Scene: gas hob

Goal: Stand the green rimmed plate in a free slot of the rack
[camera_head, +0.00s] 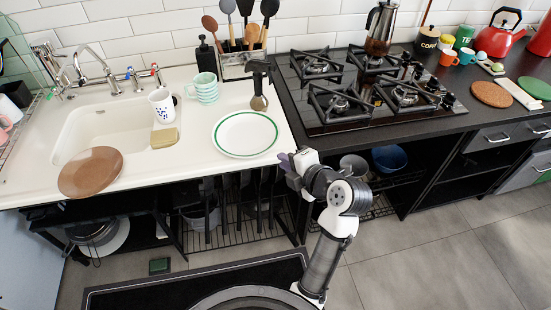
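The green rimmed plate (219,139) is white with a thin green ring. It lies flat on the pale counter right of the sink, near the front edge. My gripper (286,162) is just right of and in front of the plate, by the counter edge, and appears apart from it. The fingers are small and partly hidden by the wrist, so their opening is unclear. A dark wire rack (22,124) shows at the far left edge, cut off by the picture; its slots cannot be made out.
A brown plate (90,173) lies across the sink's front edge. A spotted mug (162,105), a sponge (164,138), stacked green cups (205,88) and a dark upright utensil (259,90) stand around the plate. The gas hob (330,118) is to the right.

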